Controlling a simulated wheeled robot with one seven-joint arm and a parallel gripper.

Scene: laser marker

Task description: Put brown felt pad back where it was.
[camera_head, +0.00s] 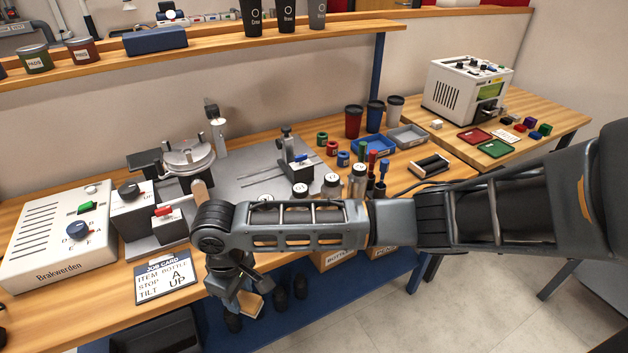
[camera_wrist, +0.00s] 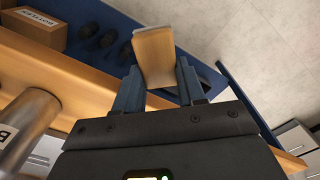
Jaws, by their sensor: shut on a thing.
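My gripper (camera_head: 238,296) hangs low in front of the bench's front edge, below and to the right of the job card. It is shut on a tan-brown block, which I take to be the brown felt pad (camera_head: 251,304). In the wrist view the pad (camera_wrist: 155,58) sticks out between the two blue-grey fingers (camera_wrist: 158,88), with its pale end face toward the top. The pad is above the lower blue shelf and appears clear of it. My arm hides part of the bench middle. I cannot tell the pad's former place.
The lower blue shelf (camera_head: 318,303) holds several dark rounded items (camera_head: 281,298) and cardboard boxes (camera_head: 337,258). The job card (camera_head: 164,279) stands at the bench's front edge. In the wrist view a metal cylinder (camera_wrist: 30,120) is close at left. Bottles (camera_head: 358,181) stand behind my arm.

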